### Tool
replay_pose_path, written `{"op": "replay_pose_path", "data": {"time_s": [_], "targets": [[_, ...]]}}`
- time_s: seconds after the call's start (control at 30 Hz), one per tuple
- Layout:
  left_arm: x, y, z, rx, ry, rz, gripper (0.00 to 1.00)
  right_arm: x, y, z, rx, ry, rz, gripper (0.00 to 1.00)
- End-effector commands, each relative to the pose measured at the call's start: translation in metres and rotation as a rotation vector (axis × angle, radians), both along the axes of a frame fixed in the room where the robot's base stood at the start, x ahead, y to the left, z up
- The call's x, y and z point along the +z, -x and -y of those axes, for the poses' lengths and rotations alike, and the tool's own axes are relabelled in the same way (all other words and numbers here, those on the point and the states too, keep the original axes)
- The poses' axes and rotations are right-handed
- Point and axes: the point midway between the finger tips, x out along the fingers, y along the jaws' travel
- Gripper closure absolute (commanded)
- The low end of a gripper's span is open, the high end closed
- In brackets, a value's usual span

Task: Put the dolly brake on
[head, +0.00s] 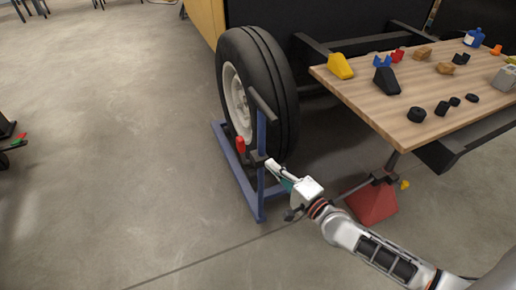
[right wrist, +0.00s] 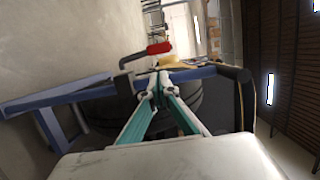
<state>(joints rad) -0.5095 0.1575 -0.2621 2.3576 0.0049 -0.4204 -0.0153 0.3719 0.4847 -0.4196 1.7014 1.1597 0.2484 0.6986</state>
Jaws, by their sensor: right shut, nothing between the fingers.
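The dolly is a blue frame (head: 223,146) that stands on the floor around a large black tyre (head: 272,88) with a pale rim. It also shows in the right wrist view as blue bars (right wrist: 65,97). Its brake lever has a red grip (head: 240,144), which stands upright beside the blue post. In the right wrist view the red grip (right wrist: 159,48) sits at the end of a dark bent rod, beyond my fingertips. My right gripper (head: 271,164) is shut and empty, close to the post and just right of the grip. My left gripper is not in view.
A wooden bench (head: 385,105) on the right bears a yellow wedge (head: 340,66), a black wedge (head: 386,81) and several small parts. A red wedge-shaped block (head: 373,204) is on the floor beneath it. The concrete floor at left is mostly clear.

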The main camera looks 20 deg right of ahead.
Motion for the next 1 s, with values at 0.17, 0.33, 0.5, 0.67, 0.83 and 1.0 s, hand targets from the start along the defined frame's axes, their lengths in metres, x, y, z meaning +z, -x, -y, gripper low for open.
{"op": "replay_pose_path", "data": {"time_s": [0.17,0.33,0.5,0.67,0.83,1.0], "targets": [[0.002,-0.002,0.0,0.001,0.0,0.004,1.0,0.002,-0.002,0.001,-0.002,-0.006,0.002,1.0],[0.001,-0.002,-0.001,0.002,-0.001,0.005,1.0,0.002,-0.002,0.001,-0.002,-0.005,0.002,1.0],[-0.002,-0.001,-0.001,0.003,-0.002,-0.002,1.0,0.001,-0.011,-0.002,-0.002,-0.006,0.002,1.0],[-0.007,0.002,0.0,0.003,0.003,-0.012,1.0,-0.001,-0.035,-0.009,-0.003,-0.004,0.001,1.0],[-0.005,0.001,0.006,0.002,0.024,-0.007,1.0,-0.001,-0.064,-0.017,-0.003,-0.006,0.0,1.0],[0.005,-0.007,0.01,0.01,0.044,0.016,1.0,-0.002,-0.085,-0.023,-0.002,-0.004,-0.001,1.0]]}}
